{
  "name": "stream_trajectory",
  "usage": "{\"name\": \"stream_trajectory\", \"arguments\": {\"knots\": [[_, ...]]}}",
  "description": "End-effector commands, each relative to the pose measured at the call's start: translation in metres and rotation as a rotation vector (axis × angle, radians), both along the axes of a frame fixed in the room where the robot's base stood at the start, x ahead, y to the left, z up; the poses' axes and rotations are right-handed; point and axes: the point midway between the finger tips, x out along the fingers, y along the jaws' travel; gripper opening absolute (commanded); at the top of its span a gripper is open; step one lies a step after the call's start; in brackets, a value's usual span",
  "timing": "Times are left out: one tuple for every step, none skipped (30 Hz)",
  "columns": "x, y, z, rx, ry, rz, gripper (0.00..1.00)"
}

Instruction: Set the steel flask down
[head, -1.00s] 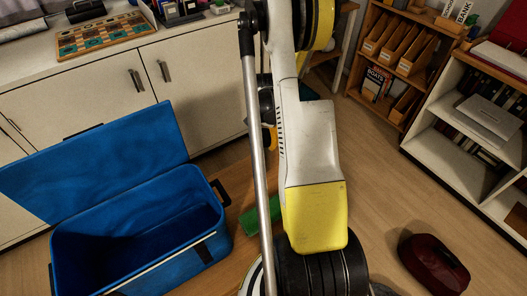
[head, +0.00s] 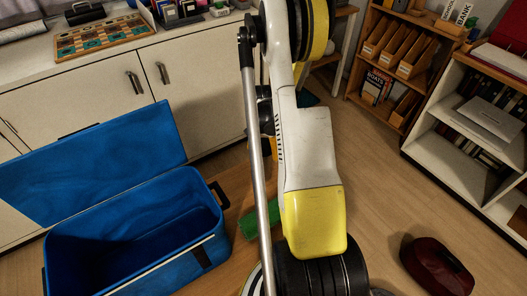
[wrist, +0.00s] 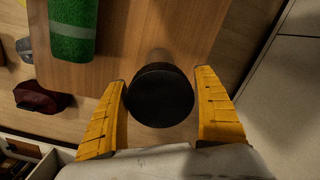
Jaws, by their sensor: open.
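The steel flask shows in the wrist view as a round black top (wrist: 162,95) with a dim grey-brown body (wrist: 157,60) behind it. It looks upright on the wooden table top (wrist: 135,30), near that table's edge. My gripper (wrist: 161,78) is open, with one yellow finger on each side of the black top. A gap shows on both sides; the right one is narrow. The flask's base is mostly hidden by its top. In the head view my arm hides the gripper and the flask.
An open blue box (head: 200,250) stands at left. A dark red bag (head: 437,266) lies on the floor at right. White cabinets (head: 90,95) and shelves (head: 470,125) stand behind.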

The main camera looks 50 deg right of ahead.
Motion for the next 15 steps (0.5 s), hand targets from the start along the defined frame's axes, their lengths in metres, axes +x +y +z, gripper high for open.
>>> {"name": "stream_trajectory", "arguments": {"knots": [[0.0, 0.0, 0.001, 0.0, 0.0, 0.0, 0.8], [0.0, 0.0, 0.002, 0.0, 0.0, 0.0, 0.8], [0.0, 0.0, 0.005, 0.0, 0.0, 0.0, 0.8], [0.0, 0.0, 0.009, 0.0, 0.0, 0.0, 0.8], [0.0, 0.0, 0.014, 0.0, 0.0, 0.0, 0.8], [0.0, 0.0, 0.021, 0.0, 0.0, 0.0, 0.8], [0.0, -0.001, 0.027, 0.0, 0.0, 0.0, 0.8], [-0.001, -0.001, 0.034, 0.0, 0.0, 0.0, 0.8], [-0.001, -0.001, 0.044, 0.0, 0.0, 0.0, 0.8], [-0.001, -0.001, 0.051, 0.0, 0.0, 0.0, 0.8], [-0.001, -0.001, 0.059, 0.0, 0.0, 0.0, 0.8], [-0.001, -0.001, 0.068, 0.0, 0.0, 0.0, 0.8], [-0.001, -0.002, 0.075, 0.0, 0.0, 0.0, 0.8], [-0.001, -0.002, 0.081, 0.0, 0.0, 0.0, 0.8], [-0.001, -0.002, 0.09, 0.0, 0.0, 0.0, 0.8]]}}
